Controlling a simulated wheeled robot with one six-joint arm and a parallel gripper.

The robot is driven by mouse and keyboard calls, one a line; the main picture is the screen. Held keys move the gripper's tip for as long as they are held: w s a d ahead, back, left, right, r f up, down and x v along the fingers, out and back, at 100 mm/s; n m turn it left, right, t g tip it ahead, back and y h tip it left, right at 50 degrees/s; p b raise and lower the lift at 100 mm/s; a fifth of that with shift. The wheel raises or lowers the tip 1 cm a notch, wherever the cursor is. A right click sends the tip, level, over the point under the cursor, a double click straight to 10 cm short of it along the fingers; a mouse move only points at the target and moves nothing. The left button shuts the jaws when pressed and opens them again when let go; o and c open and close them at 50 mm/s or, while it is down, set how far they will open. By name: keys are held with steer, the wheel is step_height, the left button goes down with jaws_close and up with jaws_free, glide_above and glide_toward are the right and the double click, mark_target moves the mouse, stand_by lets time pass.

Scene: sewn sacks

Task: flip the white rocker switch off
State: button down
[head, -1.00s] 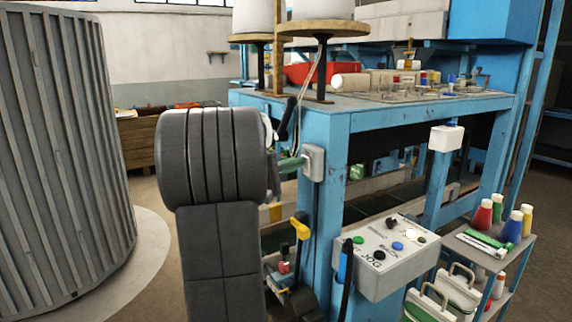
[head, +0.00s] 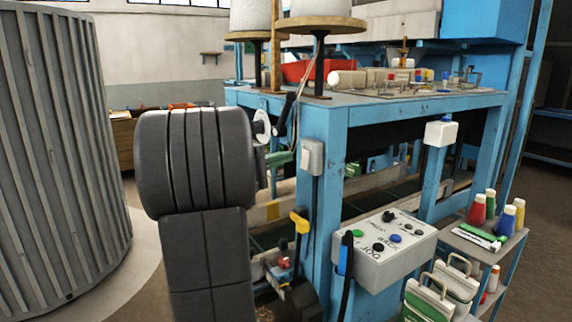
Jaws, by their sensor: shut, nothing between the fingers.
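A small pale box with a white rocker switch (head: 312,157) is fixed to the blue corner post of the machine table, in the middle of the head view. The rocker is too small to tell which way it is tipped. My dark arm hides the rest of the gripper.
A grey control box (head: 385,250) with several buttons sits below right of the switch. A white box with a blue button (head: 441,132) is farther right.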

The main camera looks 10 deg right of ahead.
steer(key=r+b+v, duration=0.1)
steer(key=r+v, duration=0.1)
steer(key=v, duration=0.8)
steer(key=shift+b, duration=0.3)
